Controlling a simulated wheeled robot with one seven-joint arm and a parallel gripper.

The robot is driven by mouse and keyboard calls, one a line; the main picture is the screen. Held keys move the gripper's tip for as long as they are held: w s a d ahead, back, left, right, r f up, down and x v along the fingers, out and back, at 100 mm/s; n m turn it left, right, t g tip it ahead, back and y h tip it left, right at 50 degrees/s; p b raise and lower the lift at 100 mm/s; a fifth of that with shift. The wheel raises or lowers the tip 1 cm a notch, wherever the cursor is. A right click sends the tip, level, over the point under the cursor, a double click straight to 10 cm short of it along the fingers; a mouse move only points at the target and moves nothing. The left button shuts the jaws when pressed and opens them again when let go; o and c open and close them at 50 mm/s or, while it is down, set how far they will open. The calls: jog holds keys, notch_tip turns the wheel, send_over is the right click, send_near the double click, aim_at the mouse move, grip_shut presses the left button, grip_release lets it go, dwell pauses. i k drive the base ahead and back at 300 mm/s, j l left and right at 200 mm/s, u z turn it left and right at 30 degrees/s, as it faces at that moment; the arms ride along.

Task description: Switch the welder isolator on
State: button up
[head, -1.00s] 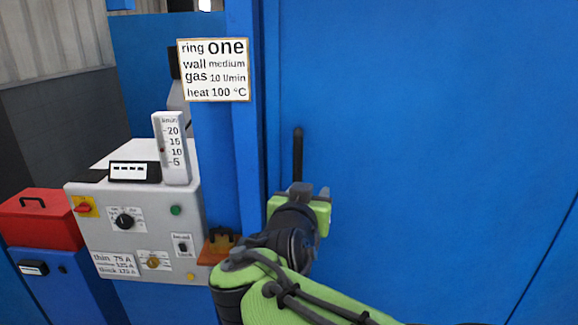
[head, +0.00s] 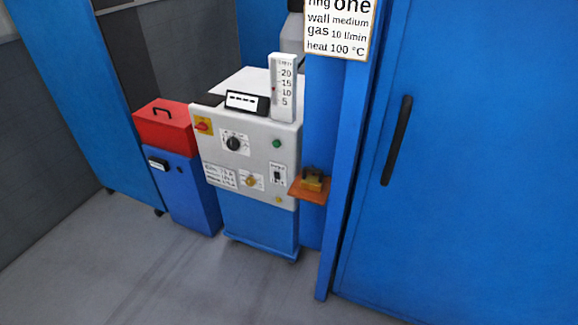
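The welder (head: 255,180) is a light grey cabinet on a blue base, left of the blue door. The isolator (head: 203,126) is a red rotary handle on a yellow plate at the upper left of its front panel. The handle looks roughly level, but it is too small to read its position surely. The panel also bears a black knob (head: 233,143), a green button (head: 277,143), a yellowish knob (head: 251,181) and a small switch (head: 278,176). My gripper is out of this view, and nothing touches the isolator.
A red toolbox-like case (head: 165,124) sits on a blue cabinet (head: 188,190) left of the welder. An orange shelf (head: 309,188) juts out at its right. The blue door (head: 470,170) has a black handle (head: 397,141). The grey floor (head: 190,275) in front is clear.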

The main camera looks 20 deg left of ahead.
aim_at(202, 125)
jog(key=u, duration=1.75)
jog(key=i+u, duration=0.25)
jog(key=i, duration=0.25)
jog(key=i+l+u, duration=0.2)
jog(key=i, duration=0.3)
jog(key=i+u, duration=0.25)
jog(key=i, duration=0.25)
jog(key=i+l+u, duration=0.2)
jog(key=i, duration=0.25)
jog(key=i+l+u, duration=0.25)
jog(key=i+l, duration=0.2)
